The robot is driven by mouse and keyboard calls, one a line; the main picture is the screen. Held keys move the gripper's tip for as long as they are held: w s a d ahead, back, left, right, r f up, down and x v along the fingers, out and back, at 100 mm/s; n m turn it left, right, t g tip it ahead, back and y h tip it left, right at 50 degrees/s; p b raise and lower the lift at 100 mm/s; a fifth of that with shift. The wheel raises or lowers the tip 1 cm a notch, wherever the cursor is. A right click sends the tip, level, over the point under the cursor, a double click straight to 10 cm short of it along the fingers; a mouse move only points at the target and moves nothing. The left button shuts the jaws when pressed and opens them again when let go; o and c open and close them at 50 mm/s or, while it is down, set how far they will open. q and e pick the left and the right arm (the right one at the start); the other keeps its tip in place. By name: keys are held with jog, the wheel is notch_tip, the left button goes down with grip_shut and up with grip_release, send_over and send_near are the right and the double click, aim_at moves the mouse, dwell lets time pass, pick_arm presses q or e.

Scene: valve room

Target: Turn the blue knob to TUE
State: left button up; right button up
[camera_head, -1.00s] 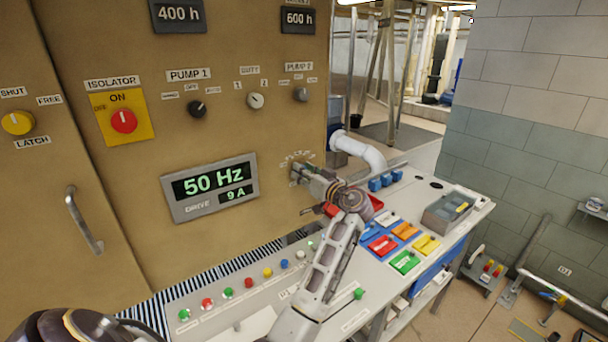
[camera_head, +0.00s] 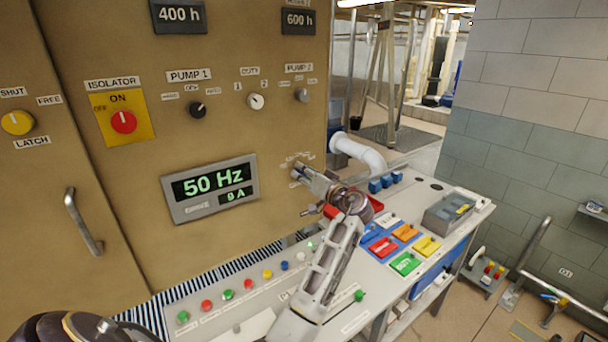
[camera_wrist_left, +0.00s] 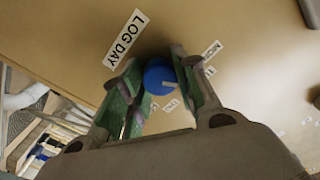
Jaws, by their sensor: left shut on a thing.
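The blue knob (camera_wrist_left: 160,76) sits on the tan panel under the LOG DAY label (camera_wrist_left: 126,38) in the left wrist view. A pale mark shows on its face. My left gripper (camera_wrist_left: 158,68) is shut on the knob, with one green-sided finger on each side. Small day labels ring the knob, partly hidden by the fingers; I cannot read which one the mark faces. In the head view my left gripper (camera_head: 300,170) reaches the panel's lower right and hides the knob. My right gripper is not in view.
The drive display (camera_head: 209,188) reads 50 Hz, left of my gripper. A console (camera_head: 345,285) with coloured buttons and switches lies below my forearm. A white pipe (camera_head: 358,153) bends close to the right of my gripper. A door handle (camera_head: 84,221) sticks out at left.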

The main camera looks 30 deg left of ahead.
pick_arm(q)
jog(key=o, duration=1)
jog(key=shift+o, duration=0.2)
jog(key=v, duration=0.7)
jog(key=shift+d, duration=0.3)
jog(key=shift+s+d, duration=0.1)
